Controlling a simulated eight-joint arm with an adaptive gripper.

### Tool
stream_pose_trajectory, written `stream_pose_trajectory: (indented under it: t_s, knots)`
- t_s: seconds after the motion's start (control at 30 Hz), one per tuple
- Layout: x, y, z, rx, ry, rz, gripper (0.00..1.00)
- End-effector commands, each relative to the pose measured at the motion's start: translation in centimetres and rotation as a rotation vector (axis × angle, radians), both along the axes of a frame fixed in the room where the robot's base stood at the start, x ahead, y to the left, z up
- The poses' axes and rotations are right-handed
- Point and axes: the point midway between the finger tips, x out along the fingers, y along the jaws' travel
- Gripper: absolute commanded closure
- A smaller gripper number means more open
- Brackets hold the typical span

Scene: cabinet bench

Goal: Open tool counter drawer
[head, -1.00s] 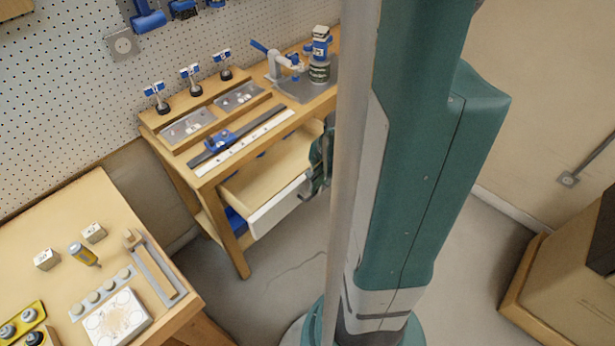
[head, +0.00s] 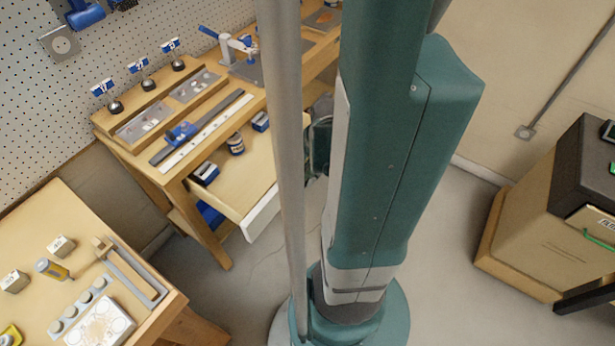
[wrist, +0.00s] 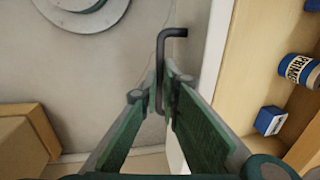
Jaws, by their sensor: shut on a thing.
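The tool counter drawer (head: 238,190) is pulled well out from under the wooden tool counter (head: 172,172) in the head view. Its white front (head: 262,213) is partly hidden behind my own column. In the wrist view the drawer's white front edge (wrist: 213,55) and wooden inside (wrist: 248,75) are at the right. My gripper (wrist: 166,88) is shut on the dark bent drawer handle (wrist: 172,33), which stands between its green fingers. In the head view my fingertips are hidden.
A workbench (head: 135,262) with small parts stands at the lower left. A dark-topped cabinet (head: 545,220) stands at the right. Bare floor (head: 450,230) lies between my base and that cabinet.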

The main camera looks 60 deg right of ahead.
Motion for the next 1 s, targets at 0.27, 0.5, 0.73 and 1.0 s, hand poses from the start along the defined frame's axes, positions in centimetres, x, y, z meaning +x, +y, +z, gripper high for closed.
stream_pose_trajectory:
  t_s: [0.27, 0.5, 0.73, 1.0]
  knots:
    - [0.0, 0.0, 0.0, 0.0, 0.0, 0.0, 0.87]
    - [0.0, 0.0, 0.0, 0.0, 0.0, 0.0, 0.87]
    - [-0.1, 0.0, 0.4, 0.0, 0.0, 0.0, 0.87]
    - [-0.3, 0.0, 1.5, 0.0, 0.0, -0.001, 0.87]
